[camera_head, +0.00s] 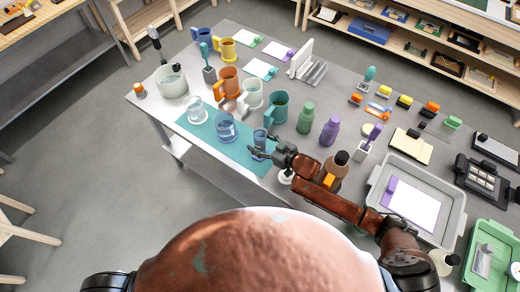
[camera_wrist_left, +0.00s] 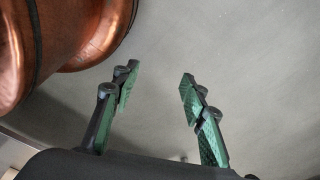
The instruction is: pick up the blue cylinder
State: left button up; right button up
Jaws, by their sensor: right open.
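A narrow blue see-through cylinder (camera_head: 259,138) stands upright near the right end of the teal mat (camera_head: 200,131) in the head view. My right gripper (camera_head: 262,147) is open right by it, with its fingers reaching in from the right at the cylinder's lower part. I cannot tell whether they touch it. A wider blue glass vessel (camera_head: 226,127) stands to its left on the same mat. My left gripper (camera_wrist_left: 158,84) shows only in the left wrist view, open and empty, over grey floor.
A clear glass vessel (camera_head: 196,110) stands at the mat's left end.

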jog(key=c, duration=1.5)
pick_arm(q)
jog(key=shift+s, duration=0.7)
pick_arm(e)
grip_shut()
